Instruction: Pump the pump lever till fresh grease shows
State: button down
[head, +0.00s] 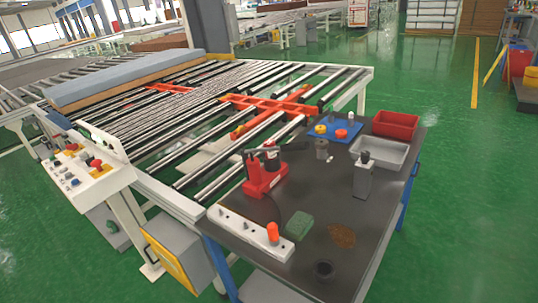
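The pump (266,175) is a red unit standing on the dark tabletop of the workbench, near its left edge. I cannot make out any grease at this size. My gripper is not in view, and nothing is seen touching the lever.
A roller conveyor (185,185) and control panel (90,170) stand left. Green floor is open right.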

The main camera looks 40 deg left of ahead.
aim_at(302, 146)
jog(key=k, duration=0.6)
jog(key=u, duration=0.4)
jog(key=i, duration=0.65)
jog(key=u, duration=0.4)
jog(key=i, duration=1.55)
jog(key=z, duration=0.6)
